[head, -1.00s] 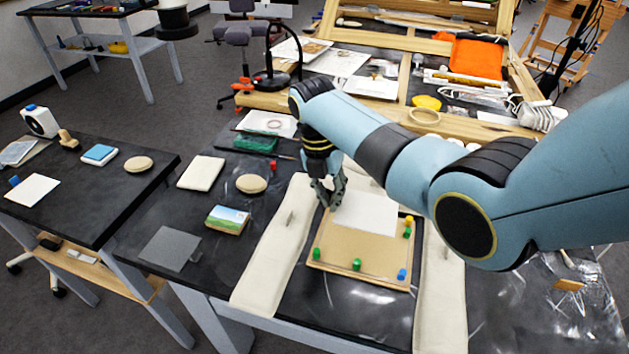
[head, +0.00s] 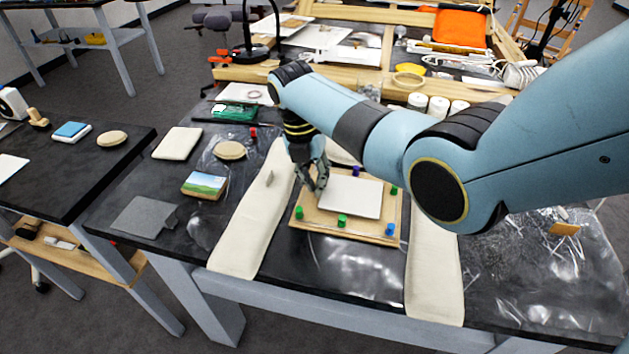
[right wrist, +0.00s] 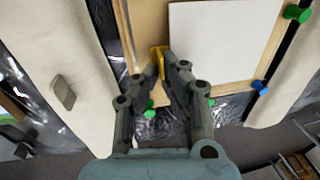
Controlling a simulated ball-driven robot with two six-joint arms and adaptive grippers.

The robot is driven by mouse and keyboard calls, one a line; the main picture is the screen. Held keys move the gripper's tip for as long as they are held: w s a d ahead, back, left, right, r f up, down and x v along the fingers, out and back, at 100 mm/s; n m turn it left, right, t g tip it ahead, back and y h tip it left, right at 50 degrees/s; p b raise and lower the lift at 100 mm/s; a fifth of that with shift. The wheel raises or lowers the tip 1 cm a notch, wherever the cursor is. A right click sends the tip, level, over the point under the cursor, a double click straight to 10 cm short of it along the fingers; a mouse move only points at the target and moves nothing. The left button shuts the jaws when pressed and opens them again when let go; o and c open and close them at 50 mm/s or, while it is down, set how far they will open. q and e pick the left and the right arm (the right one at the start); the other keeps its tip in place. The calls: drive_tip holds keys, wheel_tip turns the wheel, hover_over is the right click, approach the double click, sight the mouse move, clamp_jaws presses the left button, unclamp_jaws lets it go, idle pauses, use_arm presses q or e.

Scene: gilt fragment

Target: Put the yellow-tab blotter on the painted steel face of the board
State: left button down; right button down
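The board (head: 320,222) has a tan face with green and blue pegs near its edges. It lies between two cream padded strips. A white square blotter (head: 352,198) is over its middle, and it also shows in the right wrist view (right wrist: 218,45). I cannot tell if it touches the face. My right gripper (head: 320,188) is at the blotter's left edge. In the right wrist view its fingertips are closed on a yellow tab (right wrist: 160,60) at that edge. The tab is hidden in the head view. My left gripper is not in view.
Cream strips (head: 250,225) and (head: 436,270) flank the board. A landscape picture block (head: 204,185), a grey sheet (head: 145,215), a round tan pad (head: 229,150) and a cream pad (head: 177,143) lie to the left. White jars (head: 438,106) stand behind.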

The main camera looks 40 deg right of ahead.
drive_tip(key=shift+s, duration=0.15)
drive_tip(key=shift+f, duration=0.1)
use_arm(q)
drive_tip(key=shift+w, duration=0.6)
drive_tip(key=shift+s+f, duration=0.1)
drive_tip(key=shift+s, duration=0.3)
use_arm(e)
drive_tip(key=shift+f, duration=0.35)
drive_tip(key=c, duration=2)
unclamp_jaws()
drive_tip(key=o, duration=0.6)
drive_tip(key=shift+r, duration=0.1)
wheel_tip(320, 180, up, 12)
drive_tip(key=w+a, duration=0.1)
drive_tip(key=shift+w+a+f, duration=0.15)
drive_tip(key=shift+w+f, duration=0.05)
drive_tip(key=shift+w, duration=0.15)
